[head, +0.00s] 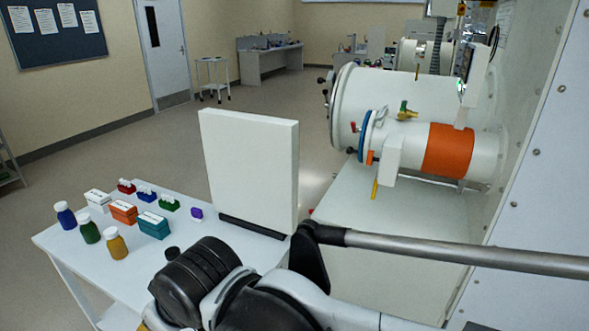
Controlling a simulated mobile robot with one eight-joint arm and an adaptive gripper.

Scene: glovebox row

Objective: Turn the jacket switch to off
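An orange jacket band (449,150) wraps the small white cylinder (483,157) on the right, which sticks out from the wall panel. A pale box (388,156) sits at its side, with a small orange-red part (370,157) by its left edge. I cannot make out which part is the jacket switch, or its position. A green and yellow valve handle (405,111) is on top. Dark and grey parts of my arm fill the bottom middle. My gripper's fingers do not show.
A white table (172,253) at left holds bottles, coloured boxes and an upright white panel (250,170). A large white cylinder (385,95) is behind the small one. A grey bar (450,250) crosses the lower right. Open floor (200,140) lies beyond the table.

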